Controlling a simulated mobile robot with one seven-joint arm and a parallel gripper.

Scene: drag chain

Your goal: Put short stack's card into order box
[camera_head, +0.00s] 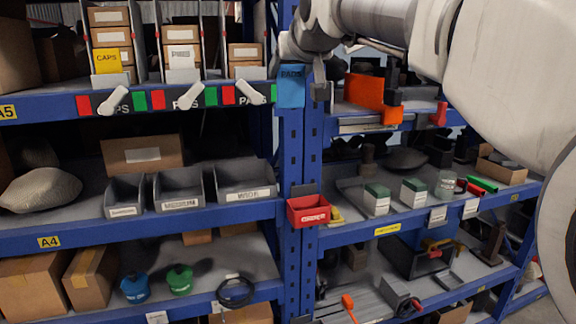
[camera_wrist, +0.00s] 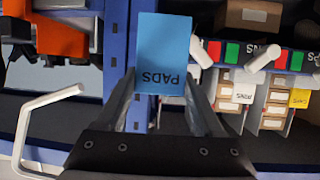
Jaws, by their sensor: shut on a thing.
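My gripper (camera_head: 300,68) is shut on a blue card reading PADS (camera_head: 291,88) and holds it in front of the blue rack post, at the right end of the dispenser rail. In the wrist view the card (camera_wrist: 164,52) appears upside down between the two fingers (camera_wrist: 166,95). The short stack of boxes (camera_head: 245,56), at the right of the three stacks, shows no card on its front. The red order box (camera_head: 309,211) hangs on the post, well below my gripper; its label is too small to read.
Taller stacks bear a yellow CAPS card (camera_head: 107,61) and a white card (camera_head: 180,57). White levers (camera_head: 190,96) stick out from the rail. Grey bins (camera_head: 181,190) stand on the shelf below. An orange item (camera_head: 365,92) sits right of the post. Space between card and red box looks clear.

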